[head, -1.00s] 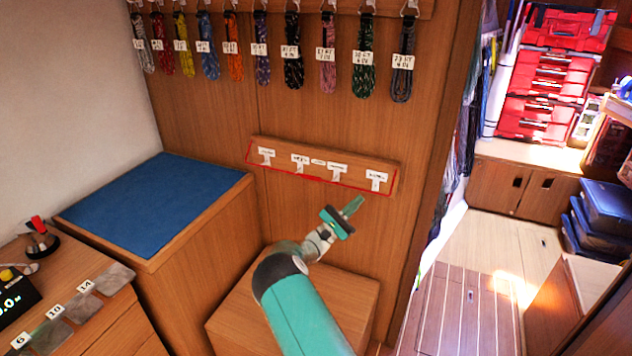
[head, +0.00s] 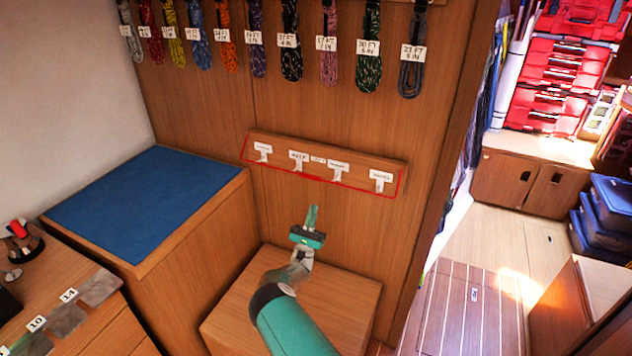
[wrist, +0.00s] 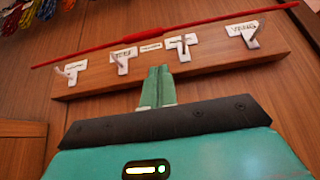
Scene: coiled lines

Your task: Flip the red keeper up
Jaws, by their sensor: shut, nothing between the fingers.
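The red keeper (head: 330,182) is a thin red bar along the wooden hook rail (head: 260,138) on the wall. In the head view it runs just below the white hooks, with its ends rising at the rail's two ends. In the wrist view the keeper (wrist: 110,46) crosses beyond the hooks and looks thicker in its middle. My teal gripper (head: 313,210) is shut and empty, below the rail and apart from the keeper. In the wrist view its fingertips (wrist: 159,72) point at the rail, between the two middle hooks.
Several labelled coiled lines (head: 290,45) hang above the rail. A blue-topped cabinet (head: 150,205) stands to the left, and a lower wooden box (head: 345,290) is under my arm. The wall between the rail and the box is bare.

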